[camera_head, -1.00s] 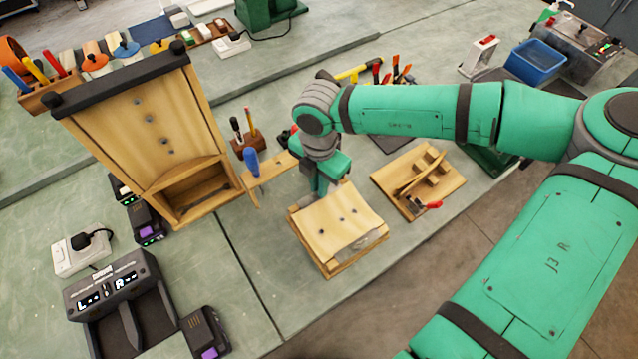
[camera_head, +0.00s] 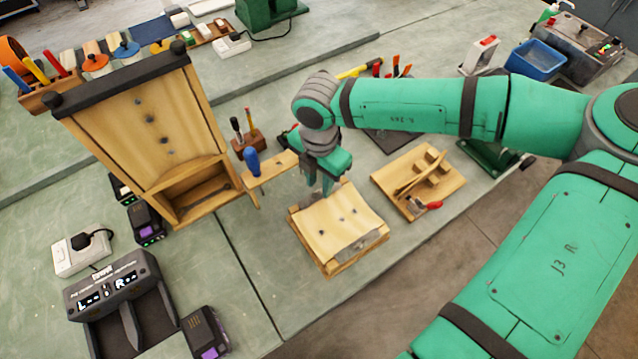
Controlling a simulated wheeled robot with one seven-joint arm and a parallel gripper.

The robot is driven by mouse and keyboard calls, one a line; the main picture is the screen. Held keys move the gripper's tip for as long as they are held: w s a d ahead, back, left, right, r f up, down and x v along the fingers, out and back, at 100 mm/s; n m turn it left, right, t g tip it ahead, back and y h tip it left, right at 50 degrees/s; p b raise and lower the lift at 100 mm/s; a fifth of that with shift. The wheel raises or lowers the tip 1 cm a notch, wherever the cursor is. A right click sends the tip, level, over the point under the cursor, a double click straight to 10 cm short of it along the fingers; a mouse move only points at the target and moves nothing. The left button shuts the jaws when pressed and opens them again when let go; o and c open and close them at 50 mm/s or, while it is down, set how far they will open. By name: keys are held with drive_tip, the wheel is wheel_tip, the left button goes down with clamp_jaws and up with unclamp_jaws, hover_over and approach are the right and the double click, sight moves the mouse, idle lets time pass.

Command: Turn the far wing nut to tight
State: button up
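A small wooden block-like fixture (camera_head: 330,219) sits on the bench with a pale top that carries several small dark fittings. One dark fitting (camera_head: 342,218) shows near the middle of its top; I cannot tell from this view whether it is a wing nut. My gripper (camera_head: 327,188) points down at the far edge of this fixture. Its fingers are small and partly hidden by the green gripper body, so I cannot tell whether they are apart or shut on something. Any far wing nut there is hidden or too small to make out.
A tall wooden frame (camera_head: 135,110) stands at the left, with a blue-handled tool (camera_head: 252,161) on a wooden piece beside it. A wooden board (camera_head: 450,181) with a red-handled clamp (camera_head: 428,206) lies to the right. A black charger (camera_head: 112,290) is at the front left.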

sight(319, 192)
wheel_tip(319, 192, up, 9)
drive_tip(key=shift+r, duration=0.2)
idle(0.7)
